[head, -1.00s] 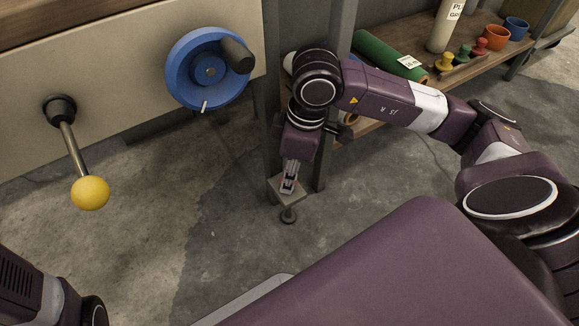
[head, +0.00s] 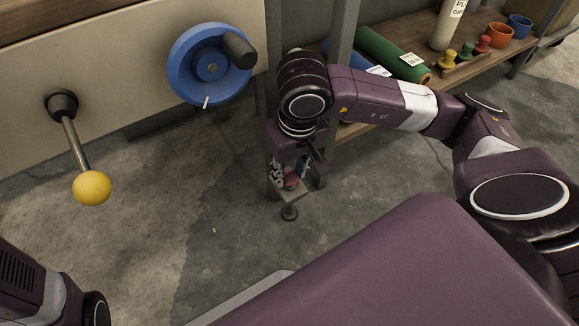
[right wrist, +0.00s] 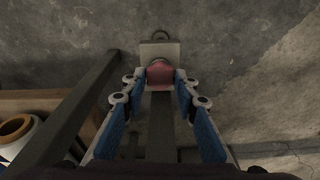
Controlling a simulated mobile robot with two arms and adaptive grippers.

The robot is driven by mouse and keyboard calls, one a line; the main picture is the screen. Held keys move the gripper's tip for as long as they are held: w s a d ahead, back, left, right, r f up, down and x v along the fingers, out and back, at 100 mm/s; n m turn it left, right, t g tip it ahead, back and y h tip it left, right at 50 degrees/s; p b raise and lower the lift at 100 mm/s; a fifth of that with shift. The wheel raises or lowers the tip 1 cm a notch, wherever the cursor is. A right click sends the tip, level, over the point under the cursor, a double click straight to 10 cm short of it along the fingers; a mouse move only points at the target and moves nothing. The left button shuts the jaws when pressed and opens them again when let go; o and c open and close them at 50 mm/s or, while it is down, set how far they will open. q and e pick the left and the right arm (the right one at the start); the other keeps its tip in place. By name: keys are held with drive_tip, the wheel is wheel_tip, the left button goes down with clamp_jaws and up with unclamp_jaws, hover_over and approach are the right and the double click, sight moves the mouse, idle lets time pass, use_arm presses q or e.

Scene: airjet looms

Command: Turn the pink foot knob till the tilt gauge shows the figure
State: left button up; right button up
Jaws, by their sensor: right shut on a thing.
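The pink foot knob (head: 291,182) is low on the leg of the frame, just above a small metal plate. It also shows in the right wrist view (right wrist: 160,74), at the upper middle. My right gripper (head: 290,178) points down at it, and its two blue-padded fingers (right wrist: 160,82) are shut on the knob from both sides. Part of the knob is hidden by the fingers. The tilt gauge and its figure do not show in these frames. My left gripper is out of view; only part of the left arm shows at lower left.
A blue handwheel (head: 211,66) and a lever with a yellow ball (head: 91,187) are on the pale panel at left. A wooden shelf (head: 473,62) holds a green roll (head: 391,53), a bottle and small cups.

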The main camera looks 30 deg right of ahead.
drive_tip(key=shift+m, duration=0.6)
drive_tip(key=o, duration=0.9)
drive_tip(key=shift+o, duration=0.2)
wheel_tip(320, 180, up, 6)
drive_tip(key=p, duration=0.4)
wheel_tip(320, 180, up, 12)
drive_tip(key=s, duration=0.1)
drive_tip(key=shift+s+a, duration=0.25)
drive_tip(key=shift+s, duration=0.15)
